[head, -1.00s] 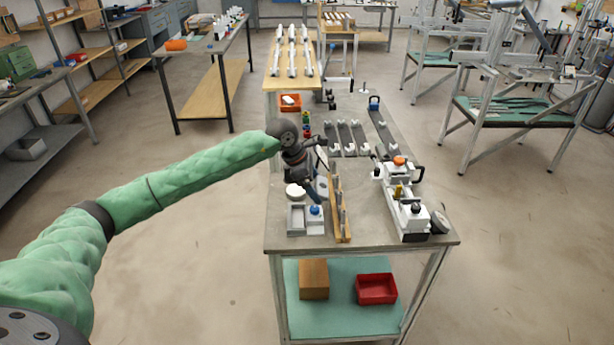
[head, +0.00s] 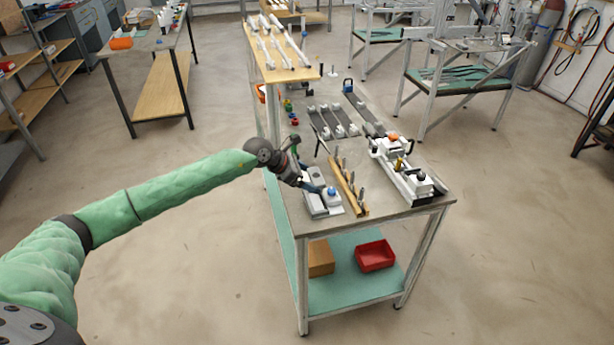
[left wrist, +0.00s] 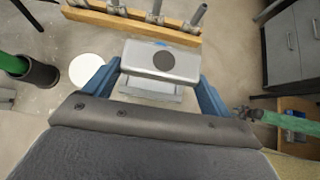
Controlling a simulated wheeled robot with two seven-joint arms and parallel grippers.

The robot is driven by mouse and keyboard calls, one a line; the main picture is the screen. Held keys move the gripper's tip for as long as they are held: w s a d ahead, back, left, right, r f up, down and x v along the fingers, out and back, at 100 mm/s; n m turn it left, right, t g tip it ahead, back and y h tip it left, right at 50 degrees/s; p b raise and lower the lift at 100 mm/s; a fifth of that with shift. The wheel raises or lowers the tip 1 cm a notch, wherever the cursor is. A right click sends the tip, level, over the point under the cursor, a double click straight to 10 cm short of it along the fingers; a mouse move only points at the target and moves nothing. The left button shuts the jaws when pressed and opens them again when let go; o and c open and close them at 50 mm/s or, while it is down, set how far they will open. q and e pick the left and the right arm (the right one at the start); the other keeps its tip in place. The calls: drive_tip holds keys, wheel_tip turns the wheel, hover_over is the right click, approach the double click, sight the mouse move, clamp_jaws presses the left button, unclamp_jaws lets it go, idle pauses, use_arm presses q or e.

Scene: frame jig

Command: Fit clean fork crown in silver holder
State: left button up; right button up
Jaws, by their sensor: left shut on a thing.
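My left gripper (head: 312,188) is low over the front left of the workbench, beside a wooden rack. In the left wrist view its blue fingers (left wrist: 160,85) are shut on a light grey block (left wrist: 185,66) with a dark round spot. I cannot tell whether this block is the fork crown. The wooden rack (head: 346,188) holds several upright grey metal pegs; it also shows in the left wrist view (left wrist: 130,20). A silver-white fixture (head: 410,183) with dark clamps and an orange part stands right of the rack; it may be the silver holder. My right gripper is not in view.
A grey tray (head: 315,207) and a blue-knobbed block (head: 331,191) lie by the gripper. A white disc (left wrist: 87,70) and a dark cup (left wrist: 35,77) are left of it. Dark rails (head: 318,118) lie farther back. A red bin (head: 375,256) is on the lower shelf.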

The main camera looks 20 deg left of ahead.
sight(308, 201)
use_arm(q)
drive_tip(key=shift+f, duration=1.15)
drive_tip(key=shift+f+b, duration=0.55)
drive_tip(key=shift+f, duration=2.05)
drive_tip(key=shift+s+f+b, duration=0.1)
drive_tip(key=shift+f+b, duration=0.15)
drive_tip(key=shift+b, duration=0.35)
drive_tip(key=shift+f, duration=0.1)
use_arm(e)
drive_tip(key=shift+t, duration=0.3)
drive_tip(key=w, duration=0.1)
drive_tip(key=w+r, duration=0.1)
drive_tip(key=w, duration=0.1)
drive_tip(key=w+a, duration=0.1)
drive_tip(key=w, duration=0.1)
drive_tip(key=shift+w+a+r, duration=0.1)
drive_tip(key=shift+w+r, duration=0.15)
